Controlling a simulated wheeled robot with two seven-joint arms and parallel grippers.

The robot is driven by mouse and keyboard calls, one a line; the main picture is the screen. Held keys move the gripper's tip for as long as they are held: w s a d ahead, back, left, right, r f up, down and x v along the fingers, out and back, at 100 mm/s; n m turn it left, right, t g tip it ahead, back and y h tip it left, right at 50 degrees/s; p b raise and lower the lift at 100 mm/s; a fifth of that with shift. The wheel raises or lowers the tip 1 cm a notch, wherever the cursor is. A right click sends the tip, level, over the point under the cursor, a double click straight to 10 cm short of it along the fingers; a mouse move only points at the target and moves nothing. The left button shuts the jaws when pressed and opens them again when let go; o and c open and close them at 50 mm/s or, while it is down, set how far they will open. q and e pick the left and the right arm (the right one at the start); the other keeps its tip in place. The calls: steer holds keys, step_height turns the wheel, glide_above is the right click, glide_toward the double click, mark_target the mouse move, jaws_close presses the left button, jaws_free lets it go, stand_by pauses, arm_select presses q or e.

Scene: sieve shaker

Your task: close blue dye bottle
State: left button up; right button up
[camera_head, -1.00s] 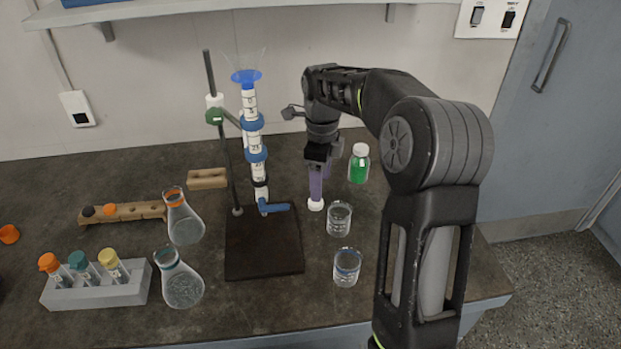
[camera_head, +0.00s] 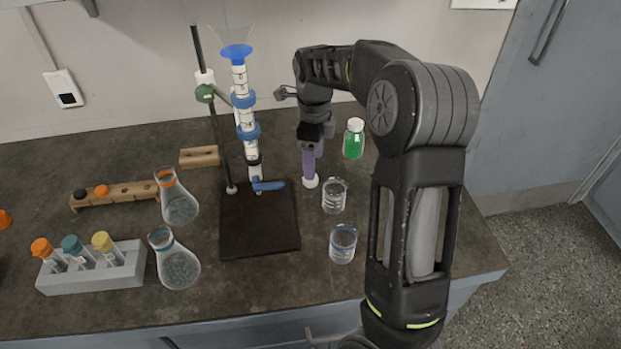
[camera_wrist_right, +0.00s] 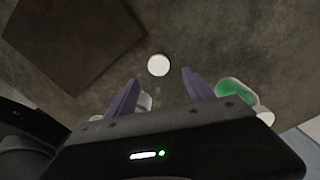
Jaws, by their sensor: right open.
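My right gripper (camera_head: 311,180) points down at the back right of the bench, its purple fingers just above a white round cap (camera_wrist_right: 158,65). In the right wrist view the cap lies on the bench, ahead of and between the two spread fingertips (camera_wrist_right: 158,84). The fingers are open with nothing held. A pale thing (camera_wrist_right: 146,101) shows partly behind one finger; I cannot tell whether it is the blue dye bottle. No blue dye can be made out in either view; the gripper hides the area behind it. My left gripper is not in view.
A white-capped green bottle (camera_head: 354,140) stands right of the gripper. Two beakers, one here (camera_head: 334,197) and one nearer (camera_head: 342,245), stand in front. The burette stand's base (camera_head: 258,230) is close on the left. Flasks (camera_head: 178,268) and a tube rack (camera_head: 95,277) stand further left.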

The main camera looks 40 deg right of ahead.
steer(key=shift+f+p, duration=0.6)
steer(key=shift+f, duration=2)
steer(key=shift+a, duration=0.1)
steer(key=shift+c, duration=0.5)
jaws_close()
steer(key=shift+r, duration=0.15)
step_height(320, 180, up, 10)
steer(key=b, duration=0.1)
